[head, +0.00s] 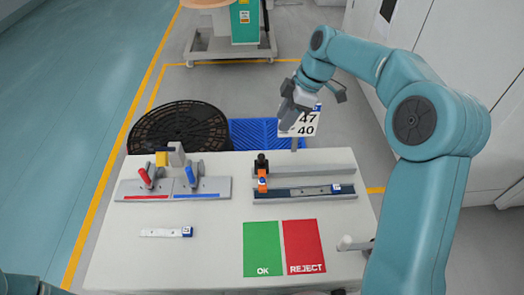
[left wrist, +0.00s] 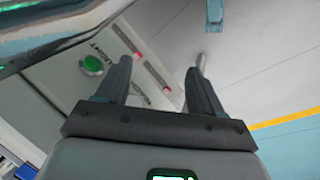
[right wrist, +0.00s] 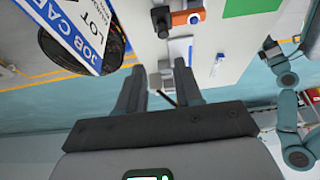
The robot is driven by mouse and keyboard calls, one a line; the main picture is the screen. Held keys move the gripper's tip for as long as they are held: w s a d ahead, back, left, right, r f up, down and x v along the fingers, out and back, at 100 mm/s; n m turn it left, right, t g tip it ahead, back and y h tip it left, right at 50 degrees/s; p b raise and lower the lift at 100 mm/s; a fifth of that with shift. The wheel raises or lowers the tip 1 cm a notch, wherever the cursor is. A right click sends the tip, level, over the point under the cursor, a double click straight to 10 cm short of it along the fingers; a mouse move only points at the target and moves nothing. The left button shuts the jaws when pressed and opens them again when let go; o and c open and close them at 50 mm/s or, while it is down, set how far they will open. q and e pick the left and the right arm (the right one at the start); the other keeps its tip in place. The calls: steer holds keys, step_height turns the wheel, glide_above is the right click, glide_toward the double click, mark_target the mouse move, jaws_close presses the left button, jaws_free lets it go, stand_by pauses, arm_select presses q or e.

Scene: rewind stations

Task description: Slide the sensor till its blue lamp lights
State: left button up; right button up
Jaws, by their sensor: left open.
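A small orange block (head: 262,186), which looks like the sensor, sits under a black knob (head: 261,165) at the left end of a grey rail (head: 325,169). A small blue-and-white patch is on its face; I cannot tell whether a lamp is lit. The orange block also shows in the right wrist view (right wrist: 182,18). My right gripper (head: 312,97) is open and empty, raised beyond the table's back edge, apart from the sensor. My left gripper (left wrist: 158,82) is open and empty; the head view does not show it.
The white table (head: 205,250) also bears two clamps with red and blue handles, a small white strip (head: 165,232), a green OK mat (head: 262,250) and a red REJECT mat (head: 303,245). A number card (head: 303,122) stands at the back.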

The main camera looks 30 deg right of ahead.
mark_target(262, 156)
steer(key=x, duration=0.5)
steer(key=p+x, duration=0.1)
steer(key=x, duration=0.8)
steer(key=shift+s+a+f, duration=0.3)
steer(key=shift+a, duration=0.05)
steer(key=shift+w+a+f, duration=0.15)
steer(key=shift+w+f, duration=0.05)
steer(key=shift+f, duration=0.35)
steer(key=shift+s, duration=0.1)
